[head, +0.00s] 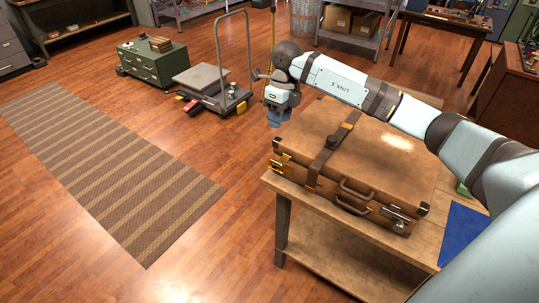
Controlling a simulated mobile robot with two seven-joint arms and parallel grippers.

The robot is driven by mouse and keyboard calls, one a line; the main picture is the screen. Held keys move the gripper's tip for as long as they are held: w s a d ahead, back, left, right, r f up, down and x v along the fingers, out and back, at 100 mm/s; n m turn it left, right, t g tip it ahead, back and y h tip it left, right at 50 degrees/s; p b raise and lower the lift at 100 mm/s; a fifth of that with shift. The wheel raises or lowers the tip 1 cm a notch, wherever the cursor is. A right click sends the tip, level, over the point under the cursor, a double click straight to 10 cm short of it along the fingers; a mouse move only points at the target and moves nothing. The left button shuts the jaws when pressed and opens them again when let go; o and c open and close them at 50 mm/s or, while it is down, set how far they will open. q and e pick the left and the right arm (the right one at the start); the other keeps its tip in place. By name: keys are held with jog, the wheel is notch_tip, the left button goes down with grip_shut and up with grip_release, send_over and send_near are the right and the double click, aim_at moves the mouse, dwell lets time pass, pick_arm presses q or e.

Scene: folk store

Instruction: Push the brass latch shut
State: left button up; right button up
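A brown leather suitcase (375,150) lies flat with its lid down on a wooden table (300,205). It has a dark strap and two handles on its front side. Brass hardware (284,157) shows near its left front corner, and a metal latch (396,213) sits near its right front corner. Whether either latch is fully shut is too small to tell. My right arm reaches across above the suitcase from the right. My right gripper (274,120) points down beside the suitcase's far left corner, apart from both latches. Its finger gap is not clear. My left gripper is out of view.
A blue flat item (462,234) and a partly hidden green item (463,189) lie right of the suitcase. A platform trolley (205,85) and a green drawer chest (150,65) stand behind left. The striped rug (110,170) and floor left of the table are clear.

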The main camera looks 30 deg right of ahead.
jog(key=p, duration=0.2)
send_near(282, 159)
jog(key=a+f, duration=0.1)
jog(key=s+a+f, duration=0.1)
jog(key=a+f, duration=0.1)
jog(key=s+a+f, duration=0.1)
jog(key=a+f, duration=0.1)
jog(key=shift+a+f, duration=0.1)
jog(key=shift+f, duration=0.15)
grip_shut()
